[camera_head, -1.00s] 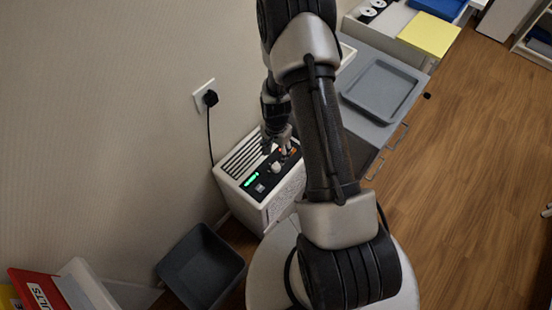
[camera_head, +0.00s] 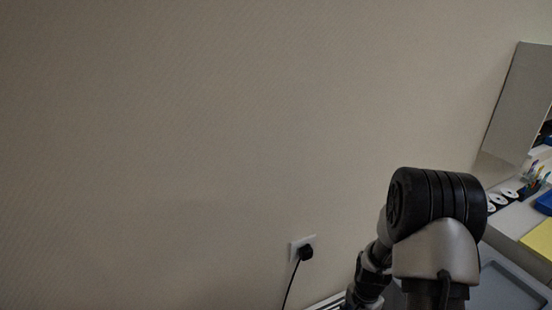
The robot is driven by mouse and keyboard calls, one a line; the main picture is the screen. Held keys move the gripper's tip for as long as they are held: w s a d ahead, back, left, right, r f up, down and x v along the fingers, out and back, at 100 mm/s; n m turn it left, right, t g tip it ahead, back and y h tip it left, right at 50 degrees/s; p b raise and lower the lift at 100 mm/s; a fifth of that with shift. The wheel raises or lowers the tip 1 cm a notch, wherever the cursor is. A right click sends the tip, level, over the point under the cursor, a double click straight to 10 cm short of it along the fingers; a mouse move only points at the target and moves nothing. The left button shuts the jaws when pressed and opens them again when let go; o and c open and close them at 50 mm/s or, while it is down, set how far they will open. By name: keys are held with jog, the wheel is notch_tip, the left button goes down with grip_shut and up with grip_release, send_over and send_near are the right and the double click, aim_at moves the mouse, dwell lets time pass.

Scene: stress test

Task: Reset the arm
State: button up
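My arm shows at the lower right of the head view, with its elbow joint uppermost and a wrist section reaching down beside it. My gripper is below the bottom edge of the picture and cannot be seen. Only a thin strip of the white box-shaped appliance (camera_head: 326,303) with its vent slots shows at the bottom edge, left of my wrist. Its control panel is out of view.
A wall socket with a black plug (camera_head: 306,252) is on the beige wall, its cord hanging down. A grey tray (camera_head: 508,287) lies at the lower right, behind my arm. A counter with a yellow item (camera_head: 540,238) and a blue item (camera_head: 545,203) is at the right edge.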

jog(key=s+a+r+n+t, duration=0.1)
jog(key=s+a+r+n, duration=0.15)
jog(key=r, duration=0.95)
jog(key=s+a+r+n+t, duration=0.1)
jog(key=s+a+r+n, duration=0.2)
jog(key=r, duration=0.9)
jog(key=s+a+r+n+t, duration=0.1)
jog(key=s+a+r+n, duration=0.2)
jog(key=s+r, duration=0.2)
jog(key=s+a+r+n+t, duration=0.1)
jog(key=s+a+r+n, duration=0.2)
jog(key=s, duration=0.6)
jog(key=shift+w+a+v, duration=0.2)
jog(key=shift+a+v, duration=0.05)
jog(key=shift+v, duration=1.15)
jog(key=shift+r+n, duration=0.1)
jog(key=shift+n, duration=0.15)
